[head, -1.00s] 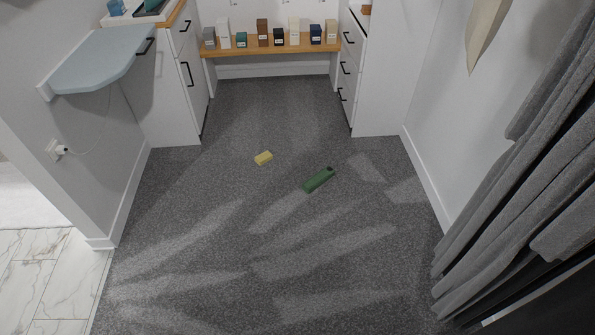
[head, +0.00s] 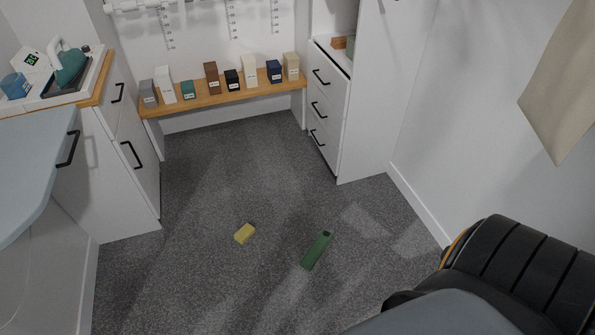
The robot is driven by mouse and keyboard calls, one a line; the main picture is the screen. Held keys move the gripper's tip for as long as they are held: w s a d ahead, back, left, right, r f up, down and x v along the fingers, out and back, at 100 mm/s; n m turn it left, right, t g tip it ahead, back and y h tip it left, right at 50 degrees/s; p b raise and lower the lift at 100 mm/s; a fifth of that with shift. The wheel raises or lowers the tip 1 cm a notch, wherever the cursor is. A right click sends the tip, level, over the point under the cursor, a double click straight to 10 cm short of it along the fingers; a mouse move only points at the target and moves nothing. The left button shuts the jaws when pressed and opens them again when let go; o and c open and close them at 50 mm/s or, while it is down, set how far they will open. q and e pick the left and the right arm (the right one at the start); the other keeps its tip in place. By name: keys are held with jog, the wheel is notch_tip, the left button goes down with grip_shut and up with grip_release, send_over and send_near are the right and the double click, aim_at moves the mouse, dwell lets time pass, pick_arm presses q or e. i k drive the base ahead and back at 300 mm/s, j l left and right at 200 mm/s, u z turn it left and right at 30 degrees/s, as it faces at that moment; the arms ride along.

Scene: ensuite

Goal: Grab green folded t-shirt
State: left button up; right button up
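A small green item (head: 350,46) shows partly at the edge of the open white cabinet at the upper right. It may be the folded t-shirt, but too little of it shows to tell. A long dark green object (head: 317,250) lies on the grey carpet. It looks more like a slim box than cloth. My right arm, black and grey, fills the lower right corner, but its gripper is out of the picture. My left gripper is not in view.
A yellow block (head: 245,234) lies on the carpet (head: 250,180). Several small boxes stand on a low wooden shelf (head: 225,97). A white drawer unit (head: 322,105) is at its right. A pale blue board (head: 35,165) juts in at left. Beige cloth (head: 563,85) hangs at right.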

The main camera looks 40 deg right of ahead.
aim_at(307, 262)
jog(key=i+j+z, duration=0.2)
jog(key=i, duration=0.2)
jog(key=i+j+z, duration=0.1)
jog(key=i+z, duration=0.15)
jog(key=i, duration=0.2)
